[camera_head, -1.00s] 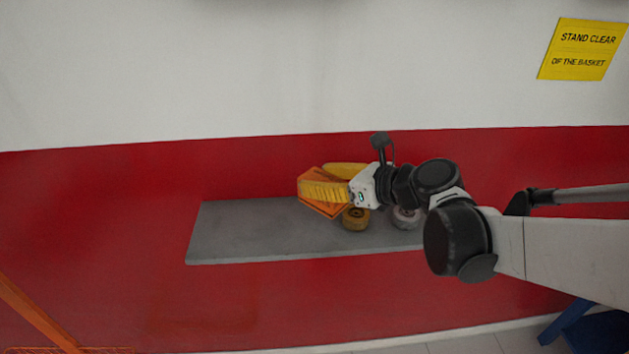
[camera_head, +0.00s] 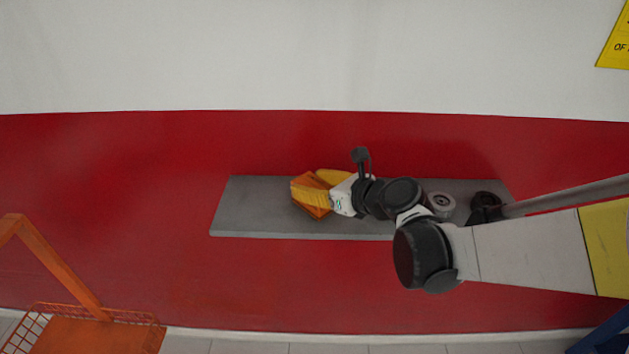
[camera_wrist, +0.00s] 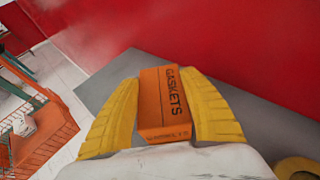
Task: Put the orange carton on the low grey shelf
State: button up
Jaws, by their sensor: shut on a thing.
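The orange carton (camera_wrist: 162,105), marked "GASKETS", is between the two yellow fingers of my gripper (camera_wrist: 163,110) in the wrist view. My gripper is shut on it. In the head view my gripper (camera_head: 322,189) and the orange carton (camera_head: 308,207) are in front of or over the low grey shelf (camera_head: 250,208), left of its middle. The shelf also fills the area behind the carton in the wrist view (camera_wrist: 125,68). I cannot tell whether the carton touches the shelf surface. The fingers hide part of the carton in the head view.
A grey round part (camera_head: 440,204) and a dark one (camera_head: 486,199) stand on the right half of the shelf. The shelf's left end is bare. An orange wire basket (camera_head: 95,335) stands at the lower left. A red and white wall (camera_head: 120,200) is behind.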

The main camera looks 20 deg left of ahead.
jog(key=shift+f, duration=0.15)
jog(key=o, duration=1.4)
